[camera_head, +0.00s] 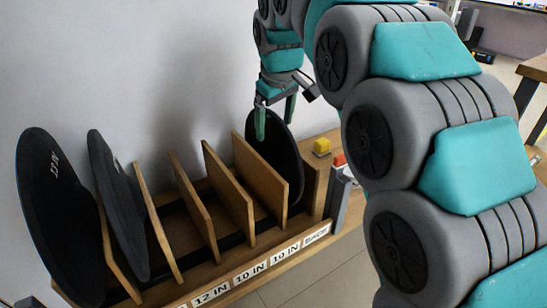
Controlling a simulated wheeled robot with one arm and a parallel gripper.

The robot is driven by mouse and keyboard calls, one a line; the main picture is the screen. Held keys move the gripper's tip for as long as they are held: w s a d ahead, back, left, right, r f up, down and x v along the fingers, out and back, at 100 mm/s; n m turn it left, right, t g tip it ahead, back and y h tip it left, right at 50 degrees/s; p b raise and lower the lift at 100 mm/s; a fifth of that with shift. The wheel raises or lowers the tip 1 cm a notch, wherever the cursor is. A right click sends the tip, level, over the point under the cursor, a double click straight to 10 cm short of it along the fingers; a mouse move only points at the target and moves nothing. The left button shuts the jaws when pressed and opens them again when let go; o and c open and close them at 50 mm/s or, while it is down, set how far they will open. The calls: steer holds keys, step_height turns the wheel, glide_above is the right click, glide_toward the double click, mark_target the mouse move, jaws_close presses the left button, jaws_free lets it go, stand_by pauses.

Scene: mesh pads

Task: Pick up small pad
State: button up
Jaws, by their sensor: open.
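The small pad (287,160) is a black disc standing upright in the right end of a wooden slotted rack (187,203). It is the smallest of the discs in view. My gripper (274,118) points down at the pad's upper left edge, its teal fingers apart. One finger overlaps the front of the pad and the other is near its top edge. I cannot tell whether they touch it.
Two larger black pads, one at the far left (45,215) and one beside it (115,195), stand in the rack. Middle slots are empty between wooden dividers. A yellow button (321,147) and a red button (339,159) sit right of the rack. A wall is behind.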

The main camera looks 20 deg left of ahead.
steer(key=x, duration=0.3)
steer(key=shift+a+f, duration=0.15)
steer(key=shift+f, duration=0.15)
steer(key=shift+c, duration=0.3)
jaws_close()
steer(key=shift+r, duration=0.1)
stand_by(0.4)
